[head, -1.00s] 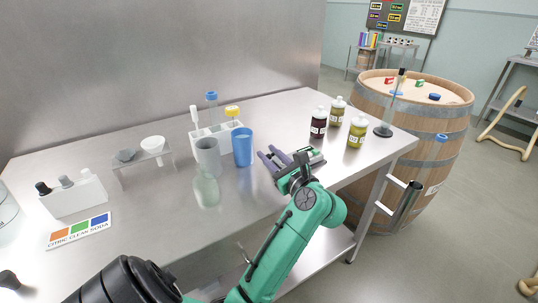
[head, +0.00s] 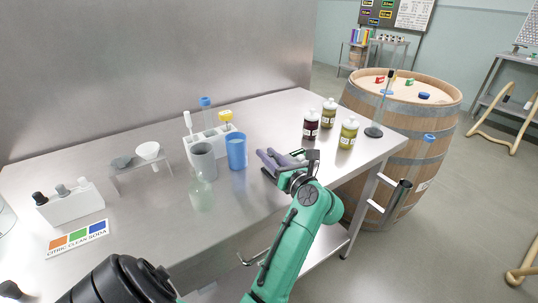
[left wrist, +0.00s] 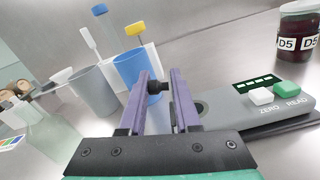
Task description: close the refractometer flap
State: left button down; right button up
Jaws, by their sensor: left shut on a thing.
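The refractometer (left wrist: 258,104) is a flat grey device with a small dark display, a white ZERO button and a green READ button. It lies on the steel table near the front edge, and in the head view it is mostly hidden behind my gripper. My left gripper (left wrist: 160,88) has its purple fingers closed around a small black knob (left wrist: 156,86) at the refractometer's left end, which looks like part of the flap. The gripper also shows in the head view (head: 272,157). The flap's plate and its angle are hidden by the fingers. My right gripper is out of view.
A blue cup (head: 237,151) and grey cup (head: 203,161) stand left of the gripper, with a white rack (head: 210,139) behind. A dark bottle (head: 311,126) and yellow-green bottles (head: 348,134) stand to the right. A glass vessel (head: 201,194) is near the front. A barrel (head: 400,148) stands beyond the table.

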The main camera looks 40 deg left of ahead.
pick_arm(q)
jog(key=shift+f, duration=0.2)
jog(key=c, duration=0.7)
grip_release()
jog(key=shift+a, duration=0.1)
jog(key=shift+s+r, duration=0.1)
